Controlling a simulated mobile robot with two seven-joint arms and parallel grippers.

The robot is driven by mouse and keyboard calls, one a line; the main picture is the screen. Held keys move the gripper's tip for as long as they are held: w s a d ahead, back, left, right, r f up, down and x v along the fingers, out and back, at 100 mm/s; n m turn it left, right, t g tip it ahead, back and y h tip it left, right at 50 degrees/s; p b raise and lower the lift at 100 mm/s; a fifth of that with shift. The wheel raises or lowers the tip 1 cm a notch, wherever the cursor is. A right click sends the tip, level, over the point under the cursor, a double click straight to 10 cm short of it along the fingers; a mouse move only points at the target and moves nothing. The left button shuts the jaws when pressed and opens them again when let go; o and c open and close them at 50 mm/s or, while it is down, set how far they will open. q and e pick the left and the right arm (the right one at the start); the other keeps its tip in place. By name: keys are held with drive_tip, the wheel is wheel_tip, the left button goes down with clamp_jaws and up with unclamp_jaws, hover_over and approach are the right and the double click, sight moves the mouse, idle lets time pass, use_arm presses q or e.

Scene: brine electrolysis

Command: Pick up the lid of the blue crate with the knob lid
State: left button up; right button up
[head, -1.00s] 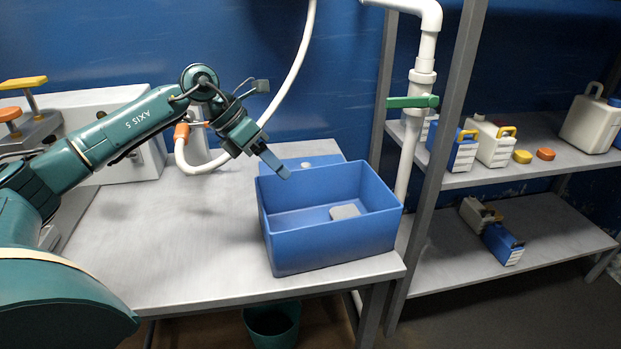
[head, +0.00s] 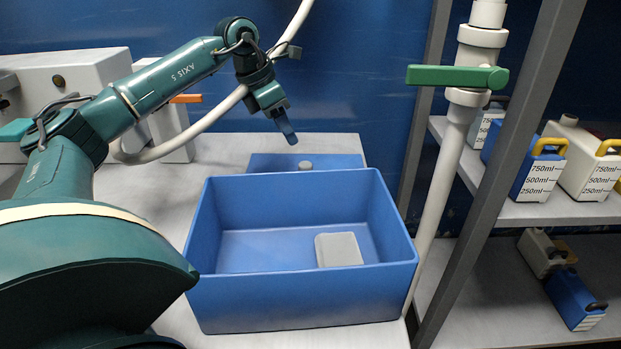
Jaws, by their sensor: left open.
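The blue crate (head: 300,302) stands open on the bench, with a pale grey block (head: 338,249) on its floor. The blue lid (head: 340,161) is behind the crate. Its small grey knob (head: 305,165) shows just above the crate's far rim, which hides the lid's near part. My left gripper (head: 287,132) is above the lid, a little left of the knob, pointing down with nothing in it. It appears apart from the lid. The gap between its fingers is hard to see from this side. My right gripper is out of view.
A white pipe (head: 446,175) with a green valve handle (head: 457,76) and a shelf post (head: 500,170) stand right of the crate. A white hose (head: 215,122) passes behind my left arm. The bench (head: 170,210) is clear left of the crate.

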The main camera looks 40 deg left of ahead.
use_arm(q)
hover_over(304, 164)
drive_tip(key=s+a, duration=0.1)
drive_tip(key=s, duration=0.1)
wheel_tip(304, 164, down, 4)
drive_tip(key=shift+a+f+b, duration=0.15)
drive_tip(key=shift+f+b, duration=0.05)
drive_tip(key=shift+b, duration=0.2)
drive_tip(key=b+x, duration=0.1)
drive_tip(key=x, duration=0.3)
drive_tip(key=shift+d+f, duration=0.1)
drive_tip(key=shift+d, duration=0.1)
drive_tip(key=shift+w+f+b, duration=0.1)
drive_tip(key=shift+f+b, duration=0.2)
drive_tip(key=shift+f, duration=0.15)
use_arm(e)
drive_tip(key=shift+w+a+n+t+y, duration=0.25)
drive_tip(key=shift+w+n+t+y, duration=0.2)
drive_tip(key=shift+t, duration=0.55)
use_arm(q)
drive_tip(key=shift+c, duration=0.5)
drive_tip(key=shift+r, duration=0.1)
drive_tip(key=c, duration=1)
